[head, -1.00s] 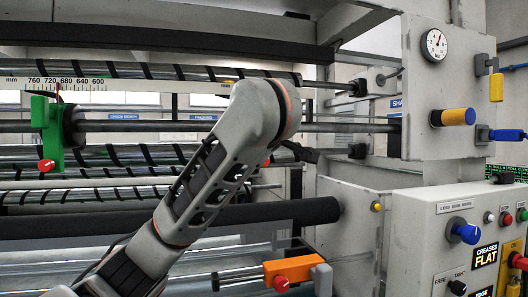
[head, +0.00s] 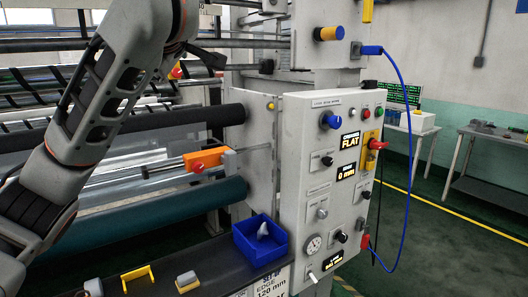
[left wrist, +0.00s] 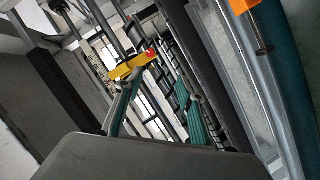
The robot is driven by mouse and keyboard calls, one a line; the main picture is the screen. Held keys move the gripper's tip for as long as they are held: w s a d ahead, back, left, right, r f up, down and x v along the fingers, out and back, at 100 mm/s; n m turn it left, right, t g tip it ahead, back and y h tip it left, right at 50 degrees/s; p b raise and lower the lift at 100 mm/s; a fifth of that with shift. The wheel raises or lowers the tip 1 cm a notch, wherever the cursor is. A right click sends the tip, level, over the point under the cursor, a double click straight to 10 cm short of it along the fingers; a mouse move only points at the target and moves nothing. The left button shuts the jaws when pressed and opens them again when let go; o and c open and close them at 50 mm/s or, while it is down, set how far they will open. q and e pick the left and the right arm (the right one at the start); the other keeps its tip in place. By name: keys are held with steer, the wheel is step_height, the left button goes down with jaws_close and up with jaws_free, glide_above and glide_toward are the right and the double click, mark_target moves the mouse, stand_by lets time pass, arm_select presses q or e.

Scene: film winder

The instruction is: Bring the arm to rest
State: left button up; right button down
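My left arm comes in from the left in the head view and bends near the top edge. Its gripper (head: 206,56) shows only as a small dark shape beyond the wrist, in front of the film winder's rollers. Its fingers are too small and partly hidden to tell open from shut, and I make out nothing held. My right gripper is in neither view. The winder's control panel (head: 322,190) stands right of my arm, its displays reading "CREASES FLAT" and "0 mm".
An orange block (head: 207,157) with a red knob sits between the rollers. A blue bin (head: 247,245) holding a pale object stands on the dark front shelf (head: 215,262). A blue cable (head: 403,110) hangs right of the panel. The green floor at right is open before the tables.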

arm_select(q)
steer(key=a+f+n+y, duration=0.8)
steer(key=a+f+y, duration=0.45)
steer(key=a, duration=0.25)
steer(key=s+d+f+m+t+h, duration=0.25)
steer(key=d+f+m+h, duration=0.4)
steer(key=f, duration=0.65)
steer(key=s+d+f+m+t+h, duration=0.2)
steer(key=s+d+f+m+h, duration=0.2)
steer(key=f+m+h, duration=0.6)
steer(key=s+d+f+m+t+h, duration=0.2)
steer(key=s+d+f+m+h, duration=0.35)
steer(key=f, duration=0.95)
steer(key=s+a+f+m+g+y, duration=0.1)
steer(key=s+f+g, duration=0.2)
steer(key=s+f, duration=0.3)
steer(key=s+a+f+m+g+y, duration=0.1)
steer(key=s+f+g, duration=0.3)
steer(key=f, duration=1)
steer(key=s+a+f+m+g+y, duration=0.1)
steer(key=s+a+f+g, duration=0.1)
steer(key=s+f, duration=0.7)
steer(key=shift+s+f+g, duration=0.4)
steer(key=shift+s+g, duration=0.2)
steer(key=shift+g, duration=0.15)
